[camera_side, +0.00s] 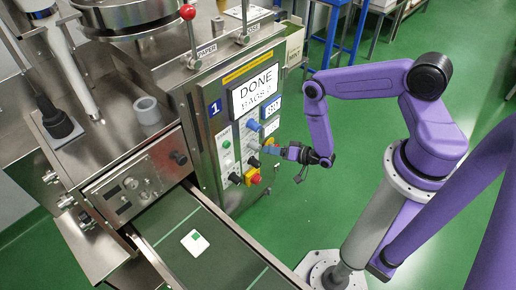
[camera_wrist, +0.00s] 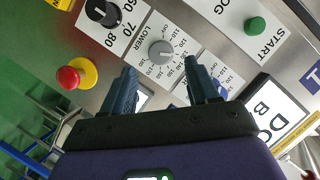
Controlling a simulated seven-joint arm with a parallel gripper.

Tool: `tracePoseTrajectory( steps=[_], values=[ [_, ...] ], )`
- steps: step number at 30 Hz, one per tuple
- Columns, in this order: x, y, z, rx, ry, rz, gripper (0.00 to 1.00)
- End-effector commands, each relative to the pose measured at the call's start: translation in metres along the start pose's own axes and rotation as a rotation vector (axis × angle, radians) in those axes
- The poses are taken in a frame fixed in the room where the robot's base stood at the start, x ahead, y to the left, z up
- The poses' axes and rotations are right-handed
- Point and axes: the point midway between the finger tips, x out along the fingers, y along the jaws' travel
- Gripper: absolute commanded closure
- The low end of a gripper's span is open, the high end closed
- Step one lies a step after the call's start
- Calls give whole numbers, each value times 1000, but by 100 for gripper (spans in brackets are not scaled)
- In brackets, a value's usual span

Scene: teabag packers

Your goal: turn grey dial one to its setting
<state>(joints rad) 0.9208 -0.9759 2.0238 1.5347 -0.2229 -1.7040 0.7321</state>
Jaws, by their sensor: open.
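The grey dial (camera_wrist: 160,52) is a round knob on a white plate with a printed number scale and the word LOWER. In the side view the grey dial (camera_side: 254,162) is small on the front panel of the machine marked 1. My gripper (camera_wrist: 160,68) is open, its two dark blue fingers apart on either side of the dial's line in the wrist view. The dial shows just beyond the fingertips, and I cannot tell any contact. In the side view my gripper (camera_side: 278,150) points at the panel from the right. The dial's exact setting is too small to read.
A red emergency button (camera_wrist: 68,77) on yellow, a black knob (camera_wrist: 106,12) and a green START button (camera_wrist: 255,25) surround the dial. A blue dial (camera_side: 252,125) sits above it. The display (camera_side: 256,90) reads DONE. A conveyor (camera_side: 215,255) runs below with a teabag packet (camera_side: 195,242).

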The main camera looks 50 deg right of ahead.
Motion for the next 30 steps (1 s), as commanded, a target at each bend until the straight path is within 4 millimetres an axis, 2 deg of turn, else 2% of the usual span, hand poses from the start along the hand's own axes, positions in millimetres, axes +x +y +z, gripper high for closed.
tracePoseTrajectory(
  steps=[1, 6, 12, 18, 26, 29, 30],
  values=[
    [11, -1, 0, -2, 1, -4, 41],
    [39, -1, 0, -1, 0, -3, 41],
    [60, 0, 0, 0, 1, -1, 41],
    [68, 0, 0, 0, 0, 0, 41],
    [69, 0, 0, 0, -1, 1, 41],
    [69, 0, 0, 0, -1, 1, 70],
    [69, 0, 0, 0, -1, 1, 83]
  ],
)
